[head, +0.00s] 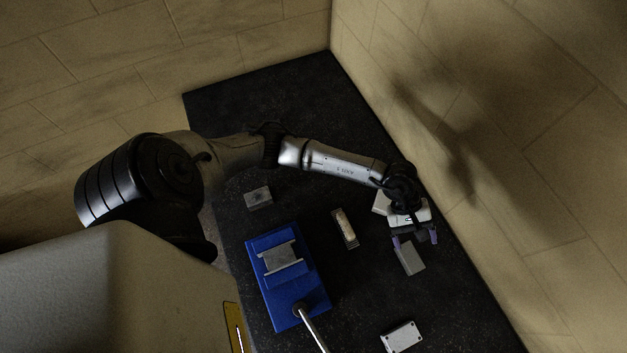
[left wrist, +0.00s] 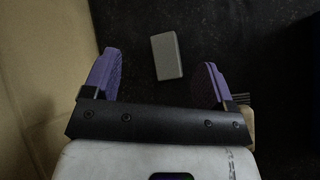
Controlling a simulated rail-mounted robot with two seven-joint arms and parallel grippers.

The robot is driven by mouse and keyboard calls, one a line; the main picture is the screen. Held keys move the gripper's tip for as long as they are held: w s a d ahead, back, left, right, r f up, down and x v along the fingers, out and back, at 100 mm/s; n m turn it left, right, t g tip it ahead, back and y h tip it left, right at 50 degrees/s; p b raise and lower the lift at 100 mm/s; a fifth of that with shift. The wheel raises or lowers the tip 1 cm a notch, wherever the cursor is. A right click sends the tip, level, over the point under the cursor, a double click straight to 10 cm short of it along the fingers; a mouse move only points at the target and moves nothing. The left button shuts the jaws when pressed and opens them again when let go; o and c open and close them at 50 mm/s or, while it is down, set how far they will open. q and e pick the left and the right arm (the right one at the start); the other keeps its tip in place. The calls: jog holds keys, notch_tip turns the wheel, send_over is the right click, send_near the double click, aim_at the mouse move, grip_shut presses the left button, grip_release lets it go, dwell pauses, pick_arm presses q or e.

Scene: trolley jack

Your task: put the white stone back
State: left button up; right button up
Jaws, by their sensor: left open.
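My left gripper (head: 415,240) is open, its purple fingers apart and empty, on the right side of the dark worktop. A light grey rectangular block (head: 409,258) lies just beyond the fingers. In the left wrist view the block (left wrist: 167,57) shows between and beyond the open fingers (left wrist: 159,62), apart from both. A pale, whitish block (head: 381,204) lies beside my left wrist, partly hidden by it. I cannot tell for certain which pale block is the white stone. My right gripper is not in view.
A blue trolley jack (head: 262,243) with a grey saddle (head: 280,257) and a metal handle (head: 313,328) stands at centre. A tan-topped block (head: 345,228), a grey block (head: 258,197) and a white plate with dark corner spots (head: 401,337) lie around it. A wall (head: 500,180) rises along the right edge.

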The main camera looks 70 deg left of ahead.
pick_arm(q)
jog(key=s+d+r+n+t+h, duration=0.1)
jog(key=d+r+n+t+h, duration=0.65)
jog(key=r+n, duration=0.4)
jog(key=a+r+n+t+y, duration=0.4)
jog(key=n+t, duration=0.5)
jog(key=n, duration=0.5)
jog(key=s+a+f+n+g+y, duration=0.25)
jog(key=a+f+n+y, duration=0.35)
jog(key=n, duration=0.5)
jog(key=s+a+f+n+g+y, duration=0.2)
jog(key=s+a+f+n+y, duration=0.3)
jog(key=n+y, duration=0.5)
jog(key=s+f+n+g+h, duration=0.2)
jog(key=s+n+g, duration=0.3)
jog(key=s, duration=0.3)
jog(key=s+f+n+g+h, duration=0.2)
jog(key=s+f+n+g, duration=0.3)
jog(key=s, duration=0.2)
jog(key=shift+s, duration=0.35)
